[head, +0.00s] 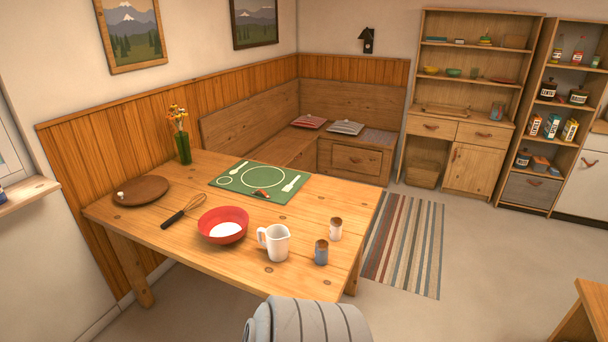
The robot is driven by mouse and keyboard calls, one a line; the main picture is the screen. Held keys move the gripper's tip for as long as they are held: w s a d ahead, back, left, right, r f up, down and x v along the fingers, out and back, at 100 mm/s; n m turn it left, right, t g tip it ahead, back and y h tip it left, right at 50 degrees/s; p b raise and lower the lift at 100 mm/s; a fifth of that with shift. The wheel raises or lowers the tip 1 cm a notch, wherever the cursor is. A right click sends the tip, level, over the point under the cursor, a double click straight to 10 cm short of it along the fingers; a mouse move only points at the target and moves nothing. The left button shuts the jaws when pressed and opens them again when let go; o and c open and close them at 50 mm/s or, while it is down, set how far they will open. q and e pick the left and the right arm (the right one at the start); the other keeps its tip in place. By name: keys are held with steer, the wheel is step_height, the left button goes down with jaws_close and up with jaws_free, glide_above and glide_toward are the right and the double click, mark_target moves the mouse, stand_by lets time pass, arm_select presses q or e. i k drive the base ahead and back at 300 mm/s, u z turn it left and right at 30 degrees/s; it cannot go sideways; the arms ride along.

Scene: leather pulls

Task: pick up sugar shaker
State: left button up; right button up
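Two small shakers with brown tops stand upright near the right front edge of the wooden table (190,255). One is a white shaker (336,231); the other is a blue-grey shaker (321,255), nearer to me. I cannot read a label on either, so I cannot tell which holds sugar. A white jug (277,245) stands just left of them, apart from both. Neither of my grippers is in view.
A red bowl (209,232) with white contents, a whisk (184,211), a brown round board (142,190), a green placemat (282,173) and a flower vase (183,147) occupy the table.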

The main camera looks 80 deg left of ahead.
mark_target(321, 252)
steer(key=u, duration=1.05)
steer(key=i, duration=0.95)
steer(key=u, duration=0.95)
